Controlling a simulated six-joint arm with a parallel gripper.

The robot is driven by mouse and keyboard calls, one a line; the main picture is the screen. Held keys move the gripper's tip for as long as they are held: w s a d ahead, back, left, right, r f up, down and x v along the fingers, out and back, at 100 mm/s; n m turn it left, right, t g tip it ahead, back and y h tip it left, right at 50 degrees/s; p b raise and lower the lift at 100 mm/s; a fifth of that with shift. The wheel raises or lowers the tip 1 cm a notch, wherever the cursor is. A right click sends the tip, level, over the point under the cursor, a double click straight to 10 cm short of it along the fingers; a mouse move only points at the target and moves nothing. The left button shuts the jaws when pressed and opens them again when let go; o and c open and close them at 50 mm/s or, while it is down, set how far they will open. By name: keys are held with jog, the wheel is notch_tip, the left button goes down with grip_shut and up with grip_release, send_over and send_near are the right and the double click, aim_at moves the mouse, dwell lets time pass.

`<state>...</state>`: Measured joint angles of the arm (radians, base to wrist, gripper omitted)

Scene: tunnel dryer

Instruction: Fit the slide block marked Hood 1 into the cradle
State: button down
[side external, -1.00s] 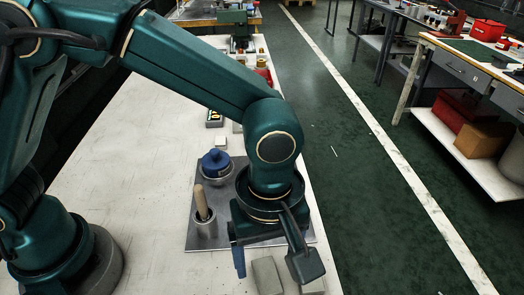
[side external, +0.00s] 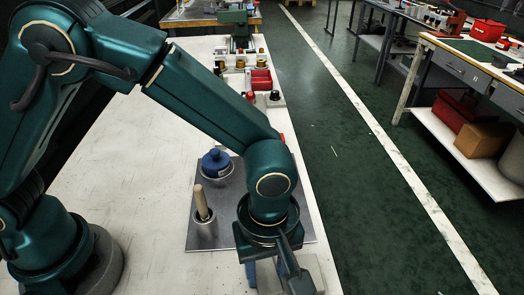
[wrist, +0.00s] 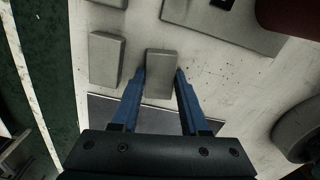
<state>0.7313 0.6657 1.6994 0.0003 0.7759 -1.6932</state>
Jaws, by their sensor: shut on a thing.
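A plain grey block (wrist: 160,72) sits between the blue fingertips of my gripper (wrist: 161,76) in the wrist view, with a finger against each side. No Hood 1 marking is readable on it. A second grey block (wrist: 107,58) lies just left of it, apart from the fingers. A larger grey piece with a dark opening (wrist: 192,10) is at the top of the wrist view, cut by the frame edge; I cannot tell whether it is the cradle. In the side view my gripper is low at the near end of the bench, its fingertips mostly hidden by my wrist.
A red bin (side external: 261,80) and small items stand farther back. The bench's left part is clear; its right edge is close.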

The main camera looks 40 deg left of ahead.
aim_at(268, 275)
notch_tip(268, 275, up, 10)
jog(key=r+m, duration=0.1)
jog(key=m, duration=0.1)
jog(key=w+a, duration=0.7)
jog(key=a, duration=0.4)
jog(key=w+a, duration=0.8)
jog(key=a, duration=0.3)
jog(key=d+f, duration=0.2)
jog(key=d, duration=0.1)
jog(key=w+d+f, duration=0.1)
jog(key=d+f, duration=0.1)
jog(key=d, duration=0.2)
jog(key=d+f, duration=0.2)
jog(key=d, duration=0.2)
jog(key=shift+w+d+f, duration=0.1)
jog(key=shift+w+f, duration=0.05)
jog(key=shift+w, duration=0.2)
jog(key=shift+f, duration=2)
jog(key=shift+f, duration=0.15)
